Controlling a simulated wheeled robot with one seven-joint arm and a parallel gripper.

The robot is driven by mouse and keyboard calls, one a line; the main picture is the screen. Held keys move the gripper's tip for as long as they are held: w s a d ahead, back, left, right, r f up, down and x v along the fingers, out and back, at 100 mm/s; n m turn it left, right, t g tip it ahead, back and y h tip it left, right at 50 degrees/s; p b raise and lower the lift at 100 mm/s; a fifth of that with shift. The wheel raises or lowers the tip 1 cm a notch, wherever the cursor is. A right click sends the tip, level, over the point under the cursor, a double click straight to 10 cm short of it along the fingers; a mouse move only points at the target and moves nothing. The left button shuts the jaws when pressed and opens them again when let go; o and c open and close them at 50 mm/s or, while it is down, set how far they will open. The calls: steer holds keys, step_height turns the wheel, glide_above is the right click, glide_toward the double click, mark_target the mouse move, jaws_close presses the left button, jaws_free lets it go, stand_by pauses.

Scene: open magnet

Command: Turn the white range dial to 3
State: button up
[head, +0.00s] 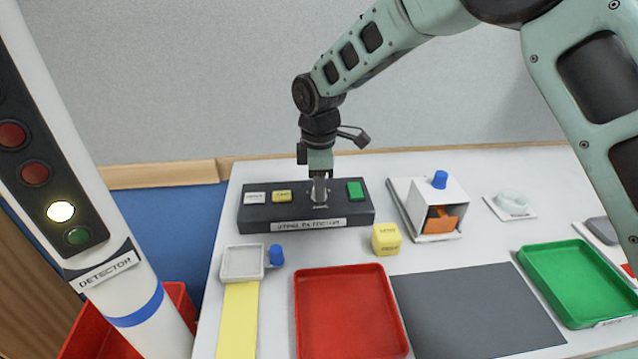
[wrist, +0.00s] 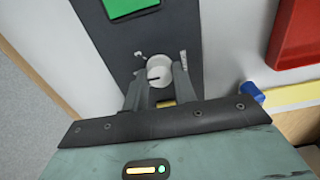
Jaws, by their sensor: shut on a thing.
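The white range dial (wrist: 159,68) sits on top of a long dark box (head: 305,211). In the wrist view a short dark line shows on the dial, and small marks stand around it, too small to read. My gripper (head: 319,181) points straight down over the box, right of its middle. Its fingers are shut on the dial, one on each side, as the wrist view shows (wrist: 159,80). In the head view the fingers mostly hide the dial. The number it points to cannot be told.
The box also bears a green block (head: 355,190) and a yellow one (head: 282,196). A detector post (head: 110,270) with one lit lamp (head: 60,211) stands left. A yellow cube (head: 386,238), a white housing (head: 449,197), a red tray (head: 350,315) and a green tray (head: 575,275) are nearby.

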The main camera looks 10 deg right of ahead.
steer(key=m, duration=0.5)
steer(key=shift+r+p, duration=0.1)
steer(key=shift+p, duration=0.2)
steer(key=shift+m, duration=2.2)
steer(key=o, duration=1)
step_height(320, 180, up, 17)
steer(key=b, duration=0.1)
steer(key=shift+r+b, duration=0.15)
steer(key=shift+b, duration=0.15)
